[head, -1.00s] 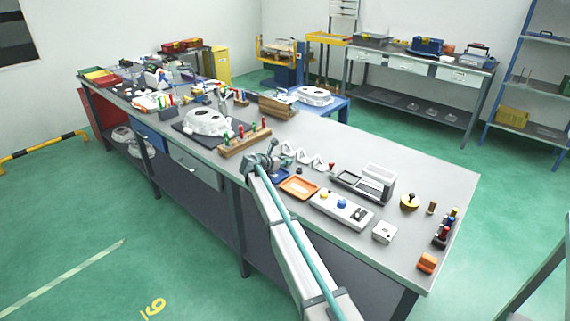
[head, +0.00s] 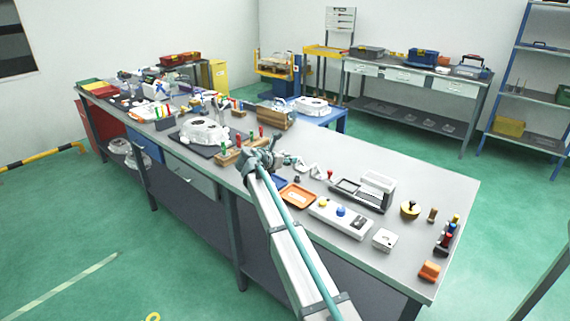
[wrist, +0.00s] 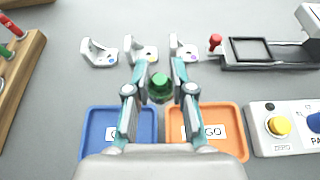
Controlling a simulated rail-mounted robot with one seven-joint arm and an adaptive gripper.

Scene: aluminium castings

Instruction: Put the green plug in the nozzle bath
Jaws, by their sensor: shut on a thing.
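My gripper (wrist: 160,84) is shut on the green plug (wrist: 160,87), which sits between the two fingertips in the wrist view. In the head view my gripper (head: 288,160) is over the front part of the bench, above the blue and orange trays; the plug cannot be made out there. No thing in view is clearly marked as the nozzle bath.
A blue tray (wrist: 88,125) and an orange tray (wrist: 239,125) lie in front of the plug. Several white brackets (wrist: 133,51) stand behind. A button box (wrist: 296,140) is at right and a wooden rack (wrist: 27,60) at left. Bare bench lies behind the brackets.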

